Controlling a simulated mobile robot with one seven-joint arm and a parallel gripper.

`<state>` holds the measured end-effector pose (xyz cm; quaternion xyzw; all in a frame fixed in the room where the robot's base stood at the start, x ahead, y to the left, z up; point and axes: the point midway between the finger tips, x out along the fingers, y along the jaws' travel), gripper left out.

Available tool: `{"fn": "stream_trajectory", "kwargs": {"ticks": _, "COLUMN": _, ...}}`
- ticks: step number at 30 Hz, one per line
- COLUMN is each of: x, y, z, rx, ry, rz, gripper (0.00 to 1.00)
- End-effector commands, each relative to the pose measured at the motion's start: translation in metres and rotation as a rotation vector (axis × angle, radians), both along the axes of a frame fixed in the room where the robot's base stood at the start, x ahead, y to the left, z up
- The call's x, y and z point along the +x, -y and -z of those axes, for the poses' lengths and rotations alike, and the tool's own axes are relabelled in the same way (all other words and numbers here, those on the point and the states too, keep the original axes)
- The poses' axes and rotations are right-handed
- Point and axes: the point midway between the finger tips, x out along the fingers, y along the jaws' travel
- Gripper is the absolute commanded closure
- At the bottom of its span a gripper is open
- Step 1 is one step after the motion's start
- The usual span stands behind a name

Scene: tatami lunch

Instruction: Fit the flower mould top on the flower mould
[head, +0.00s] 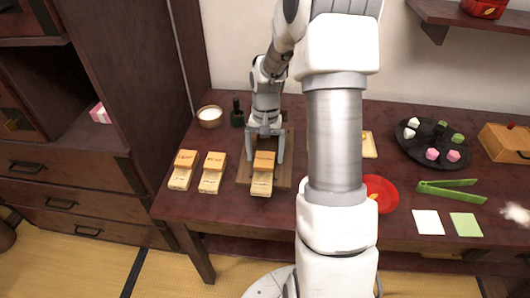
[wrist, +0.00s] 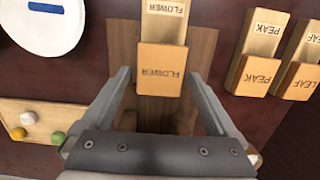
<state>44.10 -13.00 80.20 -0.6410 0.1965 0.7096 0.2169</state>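The flower mould is a pale wooden block (head: 261,186) on a brown board, and in the wrist view its "FLOWER" label shows (wrist: 166,10). The flower mould top, a darker orange block marked "FLOWER" (wrist: 162,70), lies at the mould's end nearer my gripper; it also shows in the head view (head: 264,158). I cannot tell whether it is seated on the mould or only beside it. My gripper (head: 265,143) is over the board; in the wrist view its fingers (wrist: 162,90) are apart, one on each side of the top, with gaps showing. It is open and empty.
The peak mould (head: 210,185) and leaf mould (head: 180,180) stand left, with their tops. A white-filled bowl (head: 209,116) and dark bottle (head: 237,113) stand behind. A board with coloured balls (wrist: 40,115) and a white plate (wrist: 35,35) are on the wrist view's left.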

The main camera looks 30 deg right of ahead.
Motion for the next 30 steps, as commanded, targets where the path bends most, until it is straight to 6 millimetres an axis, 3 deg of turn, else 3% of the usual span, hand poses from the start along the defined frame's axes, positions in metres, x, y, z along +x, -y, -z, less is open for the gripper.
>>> {"fn": "stream_trajectory", "kwargs": {"ticks": 11, "x": 0.001, "y": 0.001, "z": -0.009, "rx": -0.001, "ry": 0.003, "rz": 0.0, "gripper": 0.0}}
{"fn": "stream_trajectory", "kwargs": {"ticks": 14, "x": 0.003, "y": 0.002, "z": -0.024, "rx": -0.001, "ry": 0.003, "rz": 0.001, "gripper": 0.0}}
{"fn": "stream_trajectory", "kwargs": {"ticks": 30, "x": 0.013, "y": 0.008, "z": -0.148, "rx": -0.002, "ry": 0.003, "rz": -0.001, "gripper": 0.0}}
